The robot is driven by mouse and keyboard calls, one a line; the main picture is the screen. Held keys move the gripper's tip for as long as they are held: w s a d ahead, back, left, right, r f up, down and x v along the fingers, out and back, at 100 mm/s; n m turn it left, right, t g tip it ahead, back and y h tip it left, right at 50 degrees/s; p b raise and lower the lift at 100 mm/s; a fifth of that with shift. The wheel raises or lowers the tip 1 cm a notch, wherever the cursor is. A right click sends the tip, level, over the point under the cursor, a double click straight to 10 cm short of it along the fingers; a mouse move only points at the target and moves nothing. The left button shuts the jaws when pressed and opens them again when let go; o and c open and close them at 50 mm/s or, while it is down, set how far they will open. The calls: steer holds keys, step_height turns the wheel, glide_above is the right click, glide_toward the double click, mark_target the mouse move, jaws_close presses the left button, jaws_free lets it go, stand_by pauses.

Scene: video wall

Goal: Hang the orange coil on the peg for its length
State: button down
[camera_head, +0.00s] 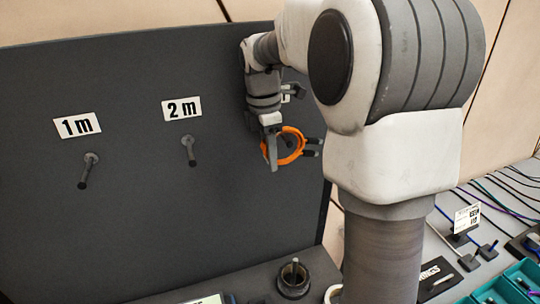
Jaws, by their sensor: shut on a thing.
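The orange coil (297,135) is a small ring with two dark ends sticking out to its right. My gripper (271,155) points down and is shut on the coil's left side, holding it in front of the right part of the dark board (130,230). A bare grey peg (85,172) sits below the "1 m" label (77,125). Another bare peg (188,152) sits below the "2 m" label (182,108), left of my gripper. My arm hides part of the board's right side, and the coil's length cannot be read.
A dark cup (293,280) stands on the ledge below the board. At the right, a grey table carries cables, a small label card (467,218), a black sign (437,279) and teal bins (522,274). The space before the two visible pegs is clear.

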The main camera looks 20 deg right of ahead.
steer(key=c, duration=0.6)
jaws_free()
step_height(320, 180, up, 17)
steer(key=a+p, duration=0.1)
steer(key=p, duration=0.1)
steer(key=shift+a+r, duration=0.2)
steer(key=shift+a, duration=0.1)
steer(key=s+a+f+m+t, duration=0.1)
steer(key=s+f+m+t, duration=0.1)
steer(key=s+f+m, duration=0.2)
steer(key=s+a+f+m+t, duration=0.1)
steer(key=s+a+f+m, duration=0.1)
steer(key=s+f+m, duration=0.3)
steer(key=s+a+f+m+t+y, duration=0.1)
steer(key=s+f+m, duration=0.3)
steer(key=s+m, duration=0.5)
steer(key=s+a+t, duration=0.1)
steer(key=s, duration=0.3)
steer(key=shift+s+f+t, duration=0.25)
steer(key=shift+f+t, duration=0.05)
